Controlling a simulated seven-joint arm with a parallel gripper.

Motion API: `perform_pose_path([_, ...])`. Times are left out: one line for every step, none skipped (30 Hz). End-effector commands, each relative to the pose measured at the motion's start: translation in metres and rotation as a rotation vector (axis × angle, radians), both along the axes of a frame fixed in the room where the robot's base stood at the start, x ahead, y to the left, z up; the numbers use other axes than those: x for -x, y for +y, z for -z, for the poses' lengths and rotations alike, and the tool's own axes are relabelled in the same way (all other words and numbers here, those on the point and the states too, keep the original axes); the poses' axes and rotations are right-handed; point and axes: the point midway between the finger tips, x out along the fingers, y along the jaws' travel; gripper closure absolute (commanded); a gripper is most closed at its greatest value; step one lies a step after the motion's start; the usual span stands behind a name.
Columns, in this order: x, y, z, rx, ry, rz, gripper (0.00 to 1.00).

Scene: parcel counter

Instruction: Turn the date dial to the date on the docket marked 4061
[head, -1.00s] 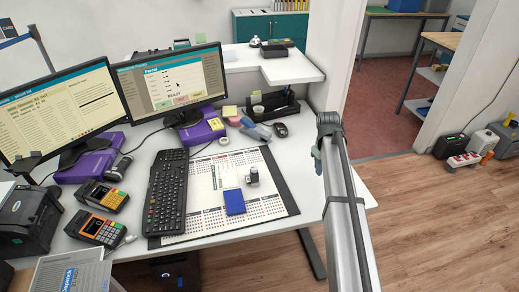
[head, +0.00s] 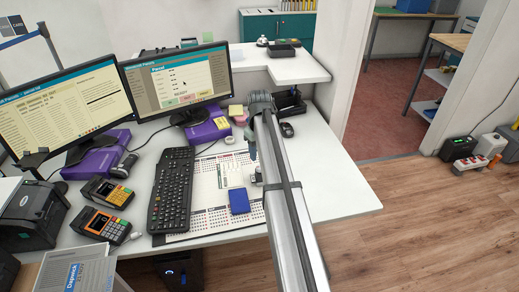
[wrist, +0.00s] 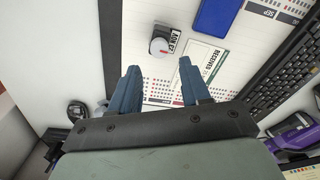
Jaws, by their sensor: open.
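The date dial, a small round knob with a grey top and dark side (wrist: 159,47), stands on the desk mat with a black-and-white label beside it. In the head view the dial (head: 256,178) is partly hidden by my arm. A white docket (wrist: 203,56) headed RECEIVED lies beside the dial; its number and date are too small to read. In the head view I cannot pick out the 4061 marking. My gripper (wrist: 160,67) is open and empty, its two blue fingers apart, with the dial just beyond the fingertips in the wrist view.
A blue pad (head: 239,201) lies on the calendar mat (head: 200,222) near the dial. A black keyboard (head: 172,190) is to the left. Two card terminals (head: 104,223) and two monitors (head: 180,82) stand further left. Bare desk lies to the right (head: 335,170).

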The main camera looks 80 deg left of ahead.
Motion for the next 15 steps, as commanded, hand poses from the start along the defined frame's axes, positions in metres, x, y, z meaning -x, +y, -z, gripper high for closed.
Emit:
perform_pose_path([0.000, 0.000, 0.004, 0.000, 0.000, 0.000, 0.53])
perform_pose_path([0.000, 0.000, 0.006, 0.000, 0.000, 0.000, 0.53])
perform_pose_path([0.000, 0.000, 0.008, 0.000, 0.000, 0.000, 0.53])
perform_pose_path([0.000, 0.000, 0.011, 0.000, 0.000, 0.000, 0.53])
perform_pose_path([0.000, 0.000, 0.013, 0.000, 0.000, 0.000, 0.53])
perform_pose_path([0.000, 0.000, 0.017, 0.000, 0.000, 0.000, 0.53])
perform_pose_path([0.000, 0.000, 0.019, 0.000, 0.000, 0.000, 0.53])
perform_pose_path([0.000, 0.000, 0.022, 0.000, 0.000, 0.000, 0.53])
perform_pose_path([0.000, 0.000, 0.025, 0.000, 0.000, 0.000, 0.53])
perform_pose_path([0.000, 0.000, 0.027, 0.000, 0.000, 0.001, 0.53])
perform_pose_path([0.000, 0.000, 0.030, 0.000, 0.000, 0.001, 0.53])
perform_pose_path([0.000, 0.000, 0.033, 0.000, 0.000, 0.001, 0.53])
perform_pose_path([0.000, 0.000, 0.035, -0.001, 0.000, 0.001, 0.53])
perform_pose_path([0.000, 0.000, 0.037, -0.001, 0.000, 0.001, 0.53])
perform_pose_path([0.000, 0.000, 0.041, -0.001, 0.000, 0.001, 0.53])
